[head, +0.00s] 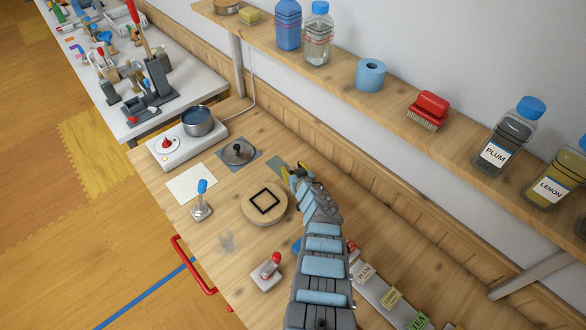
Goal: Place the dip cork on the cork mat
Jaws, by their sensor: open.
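My gripper (293,171), with yellow on its fingers, is low over the back of the wooden counter, at the far end of my arm. It is open; its fingertips are small here, and I cannot see anything held between them. A small green mat (276,163) lies beside and partly behind it. A round tan board (250,210) with a black square outline is in front and to the left of it. I cannot tell for certain which of these is the cork mat. I cannot make out the dip cork; it may be hidden by my gripper or arm.
A pot (197,121) stands on a white hotplate (165,149). A dark lid (239,153), a cream sheet (192,186), a blue-handled tool (202,200) and a red-handled device (268,271) are nearby. A labelled strip (378,291) is right of my arm. A wall shelf (395,100) holds jars.

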